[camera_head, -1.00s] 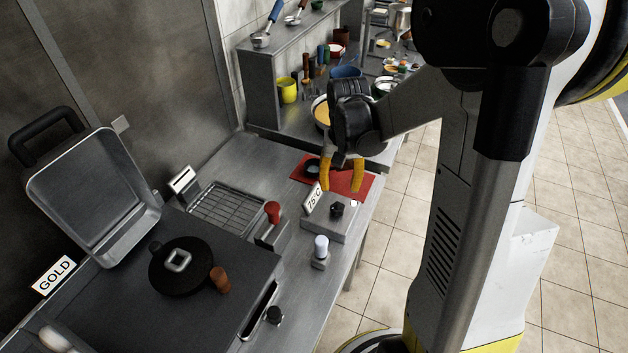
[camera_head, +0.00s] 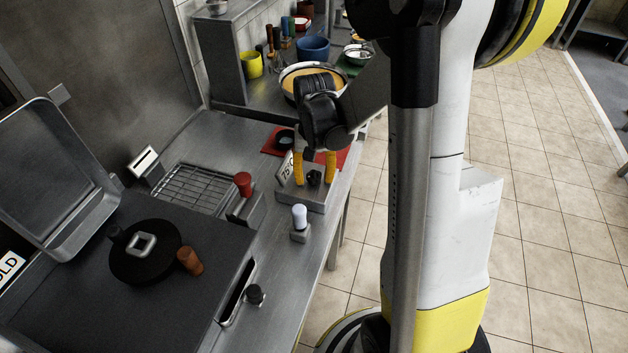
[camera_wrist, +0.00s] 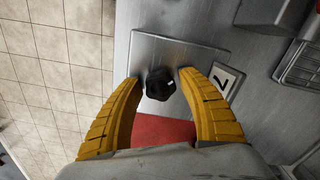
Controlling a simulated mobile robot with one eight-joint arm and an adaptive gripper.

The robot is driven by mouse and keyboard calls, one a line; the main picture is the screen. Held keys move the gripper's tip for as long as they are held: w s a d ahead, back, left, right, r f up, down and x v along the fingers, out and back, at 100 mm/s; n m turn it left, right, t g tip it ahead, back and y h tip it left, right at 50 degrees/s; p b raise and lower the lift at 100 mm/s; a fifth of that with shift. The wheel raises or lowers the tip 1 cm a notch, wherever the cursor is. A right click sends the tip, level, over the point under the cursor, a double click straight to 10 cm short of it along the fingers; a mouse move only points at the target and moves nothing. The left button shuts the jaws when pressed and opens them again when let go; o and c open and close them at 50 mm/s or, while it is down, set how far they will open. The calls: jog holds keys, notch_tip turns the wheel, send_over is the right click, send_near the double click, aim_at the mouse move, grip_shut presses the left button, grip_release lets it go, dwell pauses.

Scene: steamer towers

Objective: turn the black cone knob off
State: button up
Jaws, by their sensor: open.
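A black knob (camera_head: 314,178) stands on top of a grey metal box (camera_head: 306,198) with a card reading about 75°C (camera_head: 285,168). In the wrist view the knob (camera_wrist: 160,85) is dark and faceted with a small white mark. My gripper (camera_head: 314,184) has its two yellow fingers open, one on each side of the knob. In the wrist view the fingertips (camera_wrist: 160,76) flank the knob with a gap on both sides. Another black knob (camera_head: 255,295) sits at the front edge of the counter.
A red-knobbed unit (camera_head: 243,186) and a white-knobbed unit (camera_head: 300,222) stand nearby on the steel counter. A red mat (camera_head: 270,147) lies behind the box. A wire rack (camera_head: 193,188) and a griddle with a round black press (camera_head: 145,265) are to the left.

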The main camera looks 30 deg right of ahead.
jog(key=shift+c, duration=0.2)
grip_shut()
jog(key=n, duration=0.5)
jog(key=shift+n+b, duration=0.3)
jog(key=n, duration=0.3)
jog(key=shift+n, duration=0.4)
jog(key=n, duration=0.3)
jog(key=shift+f, duration=0.1)
jog(key=n+b, duration=0.1)
jog(key=n, duration=0.4)
jog(key=shift+n, duration=0.3)
